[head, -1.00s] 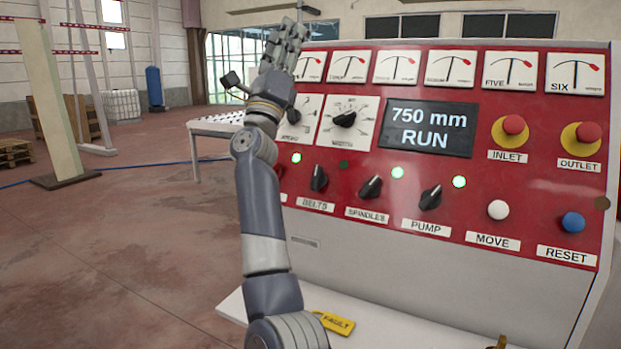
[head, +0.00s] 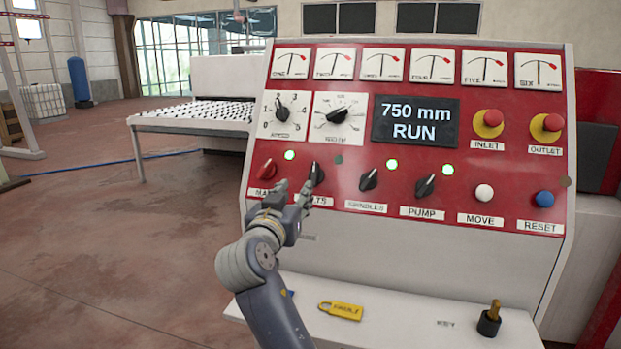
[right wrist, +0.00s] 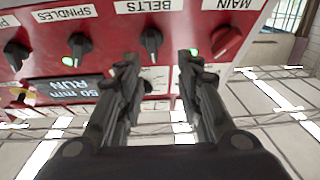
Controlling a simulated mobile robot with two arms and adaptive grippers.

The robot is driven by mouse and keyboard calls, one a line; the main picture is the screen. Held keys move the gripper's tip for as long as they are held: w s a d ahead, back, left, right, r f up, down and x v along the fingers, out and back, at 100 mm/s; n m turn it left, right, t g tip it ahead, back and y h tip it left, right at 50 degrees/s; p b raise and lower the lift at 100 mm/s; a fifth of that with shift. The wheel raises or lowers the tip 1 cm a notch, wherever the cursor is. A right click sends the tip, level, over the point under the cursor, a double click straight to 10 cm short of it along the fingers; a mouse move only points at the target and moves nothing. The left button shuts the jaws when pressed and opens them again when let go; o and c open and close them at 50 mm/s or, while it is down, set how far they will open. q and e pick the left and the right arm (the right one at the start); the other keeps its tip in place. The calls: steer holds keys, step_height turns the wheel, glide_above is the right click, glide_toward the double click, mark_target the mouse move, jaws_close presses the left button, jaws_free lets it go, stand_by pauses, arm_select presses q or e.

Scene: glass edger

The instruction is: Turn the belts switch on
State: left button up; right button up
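The belts switch (head: 317,172) is a black knob on the red panel; it also shows in the right wrist view (right wrist: 151,40). It stands roughly upright, while the spindles and pump knobs lean right. The lamp (head: 339,160) at its upper right is dark. My right gripper (head: 298,192) is just in front of the panel, at the lower left of the belts switch, and covers part of the BELTS label. In the right wrist view my right gripper (right wrist: 160,60) is open, fingers apart with nothing between them. Contact with the knob cannot be told. My left gripper is not in view.
The red main switch (head: 265,170) is close left of the gripper, and the spindles switch (head: 369,180) is to the right. The display (head: 414,122) reads 750 mm RUN.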

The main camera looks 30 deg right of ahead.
mark_target(313, 178)
steer(key=p+x, duration=0.1)
steer(key=x, duration=0.2)
steer(key=p+x, duration=0.1)
steer(key=x, duration=0.2)
steer(key=s+d+p+x, duration=0.1)
steer(key=x, duration=0.2)
steer(key=shift+w+d+f+p, duration=0.1)
steer(key=shift+w+p, duration=0.1)
steer(key=shift+p, duration=0.15)
steer(key=shift+w+d+f, duration=0.1)
steer(key=shift+w+d, duration=0.3)
steer(key=shift+d, duration=0.1)
steer(key=c, duration=0.7)
steer(key=shift+a, duration=0.1)
jaws_close()
